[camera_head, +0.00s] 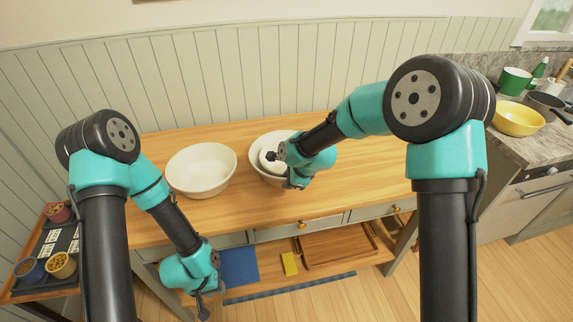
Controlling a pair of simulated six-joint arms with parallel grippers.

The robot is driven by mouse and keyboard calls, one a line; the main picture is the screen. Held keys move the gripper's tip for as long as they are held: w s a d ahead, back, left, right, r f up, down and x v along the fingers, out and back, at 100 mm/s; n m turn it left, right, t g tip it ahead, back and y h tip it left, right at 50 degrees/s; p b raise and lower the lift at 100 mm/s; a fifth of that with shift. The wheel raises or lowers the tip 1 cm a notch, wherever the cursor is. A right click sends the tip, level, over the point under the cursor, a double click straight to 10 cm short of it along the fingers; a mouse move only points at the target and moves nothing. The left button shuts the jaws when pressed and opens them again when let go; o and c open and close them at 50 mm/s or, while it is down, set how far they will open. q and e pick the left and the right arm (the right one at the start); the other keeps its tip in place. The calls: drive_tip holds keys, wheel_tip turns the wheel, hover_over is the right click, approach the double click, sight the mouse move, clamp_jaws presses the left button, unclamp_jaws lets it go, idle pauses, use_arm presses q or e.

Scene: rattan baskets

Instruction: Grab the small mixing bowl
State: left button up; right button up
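A wide white bowl (201,167) stands on the wooden table, left of centre. To its right stands another white bowl (259,172), partly hidden by my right gripper. A smaller white round shape, apparently a small bowl (267,163), shows inside that right-hand bowl. My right gripper (279,168) is over the right side of these nested shapes, with a dark finger tip at the small one; I cannot tell whether it grips anything. My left gripper (206,304) hangs low in front of the table, away from the bowls; its finger opening is not clear.
The wooden table (370,175) is clear to the right of the bowls. A blue item (239,267), a yellow item (289,264) and a wooden tray (335,245) lie on the lower shelf. A yellow bowl (518,119) and green pot (515,80) stand on the right counter.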

drive_tip(key=shift+c, duration=0.4)
clamp_jaws()
idle(1.2)
drive_tip(key=shift+r, duration=0.1)
